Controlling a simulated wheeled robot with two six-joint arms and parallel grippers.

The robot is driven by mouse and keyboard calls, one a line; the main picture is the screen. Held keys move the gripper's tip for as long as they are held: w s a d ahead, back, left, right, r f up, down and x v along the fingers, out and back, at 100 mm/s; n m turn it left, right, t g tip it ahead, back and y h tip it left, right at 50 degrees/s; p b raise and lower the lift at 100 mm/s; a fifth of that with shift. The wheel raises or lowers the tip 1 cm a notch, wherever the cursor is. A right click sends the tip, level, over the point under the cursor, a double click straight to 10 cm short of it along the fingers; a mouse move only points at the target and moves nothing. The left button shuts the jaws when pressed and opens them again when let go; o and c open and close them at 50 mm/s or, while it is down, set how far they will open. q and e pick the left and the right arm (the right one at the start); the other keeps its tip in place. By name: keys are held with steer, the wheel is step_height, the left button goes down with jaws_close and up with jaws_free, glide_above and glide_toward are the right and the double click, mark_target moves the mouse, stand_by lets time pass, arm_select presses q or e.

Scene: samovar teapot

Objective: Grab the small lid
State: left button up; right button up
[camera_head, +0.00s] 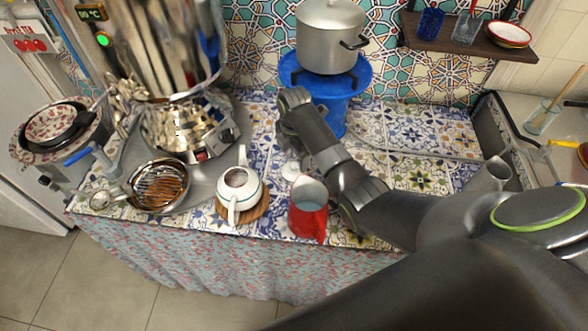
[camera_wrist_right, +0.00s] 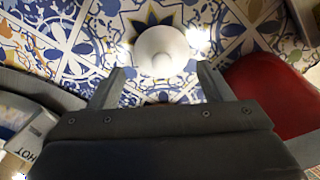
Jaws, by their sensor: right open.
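The small lid (camera_wrist_right: 162,50) is a white round piece lying on the patterned tiles. In the wrist view it sits just beyond and between the fingertips of my right gripper (camera_wrist_right: 160,82), which is open and empty. The teapot is uncovered on a round wooden board (camera_head: 263,206). In the head view my right fingers are hard to make out. My left gripper is not in view.
The red pitcher (camera_wrist_right: 270,95) is close to the right finger in the wrist view. A metal samovar (camera_head: 185,125) stands at the left, with a strainer bowl (camera_head: 160,188) in front. A pot (camera_head: 330,38) on a blue stand (camera_head: 335,102) is behind my arm. Tiles are free at the right.

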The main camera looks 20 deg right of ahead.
mark_target(295, 166)
steer(key=f, duration=0.2)
steer(key=shift+s+f, duration=0.2)
steer(key=shift+f, duration=0.75)
steer(key=shift+c, duration=0.4)
steer(key=c, duration=0.9)
steer(key=shift+s, duration=0.15)
steer(key=c, duration=0.6)
jaws_close()
